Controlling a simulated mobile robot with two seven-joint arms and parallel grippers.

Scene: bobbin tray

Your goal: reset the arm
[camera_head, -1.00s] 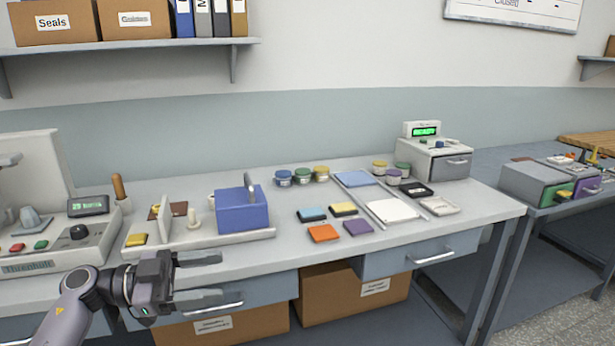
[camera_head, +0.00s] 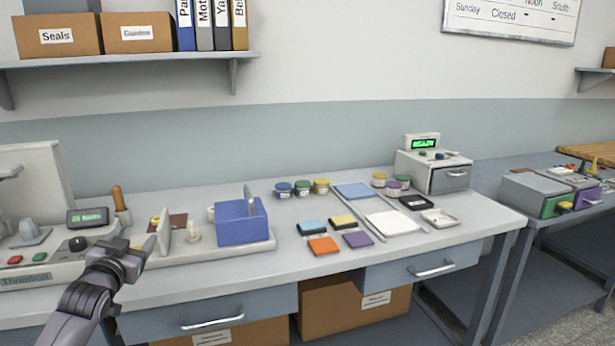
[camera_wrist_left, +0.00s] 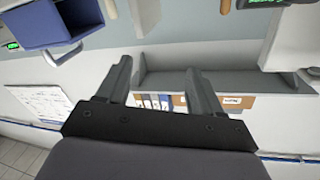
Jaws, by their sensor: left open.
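My left arm comes in at the lower left of the head view. Its left gripper (camera_head: 128,252) is in front of the white machine with a small display, over the bench's front edge. In the left wrist view the two fingers (camera_wrist_left: 155,85) stand apart with nothing between them. That view appears upside down, with the wall shelf and binders seen between and beyond the fingers. My right gripper is not in view.
Coloured pads, including an orange one (camera_head: 323,245), several jars and a white sheet (camera_head: 393,222) lie further right. A grey-drawer device (camera_head: 434,172) stands at the back. The bench's front strip is mostly clear.

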